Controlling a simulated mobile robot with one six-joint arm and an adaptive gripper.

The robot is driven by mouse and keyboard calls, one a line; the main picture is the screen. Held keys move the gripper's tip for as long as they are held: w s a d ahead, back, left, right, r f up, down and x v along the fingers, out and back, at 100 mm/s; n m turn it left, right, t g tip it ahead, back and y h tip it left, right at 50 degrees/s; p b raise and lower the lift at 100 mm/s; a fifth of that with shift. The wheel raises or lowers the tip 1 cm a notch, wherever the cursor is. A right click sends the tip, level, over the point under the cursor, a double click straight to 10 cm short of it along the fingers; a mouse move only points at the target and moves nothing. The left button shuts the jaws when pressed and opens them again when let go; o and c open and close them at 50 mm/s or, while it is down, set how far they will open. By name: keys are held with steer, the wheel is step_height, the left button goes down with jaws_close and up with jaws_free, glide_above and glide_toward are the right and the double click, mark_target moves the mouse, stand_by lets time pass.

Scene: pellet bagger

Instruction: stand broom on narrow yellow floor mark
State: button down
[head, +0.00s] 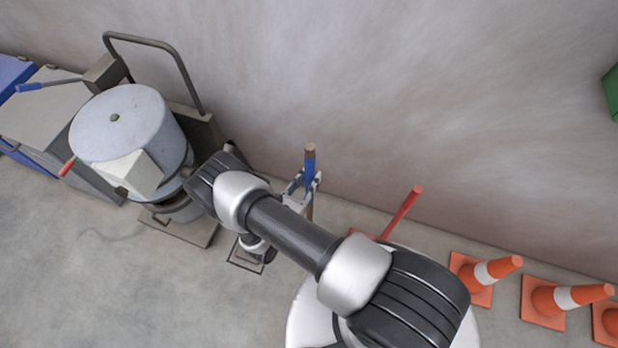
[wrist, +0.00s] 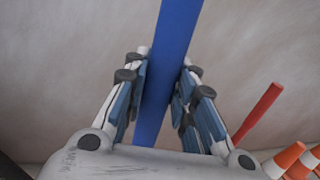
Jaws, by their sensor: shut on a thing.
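The broom shows as an upright handle (head: 309,168) with a blue sleeve and a brown top end, near the wall in the head view. My gripper (head: 307,184) is shut on the blue part. In the wrist view the blue handle (wrist: 170,60) runs between both fingers of my gripper (wrist: 165,78), slightly tilted in the picture. The broom's lower end is hidden behind my arm in the head view and out of sight in the wrist view. I cannot make out a yellow floor mark in either view.
A grey drum machine (head: 125,115) stands at the left by the wall. A thin dark rectangular outline (head: 240,267) lies on the floor beside my arm. A red stick (head: 403,210) leans right of the broom. Several orange cones (head: 485,272) stand at the right. The front-left floor is clear.

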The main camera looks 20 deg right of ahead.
steer(key=c, duration=1.2)
jaws_free()
steer(key=shift+c, duration=0.2)
steer(key=shift+o, duration=0.4)
steer(key=o, duration=1.2)
steer(key=shift+c, duration=0.2)
steer(key=b+v, duration=0.3)
steer(key=v, duration=1.3)
stand_by(0.8)
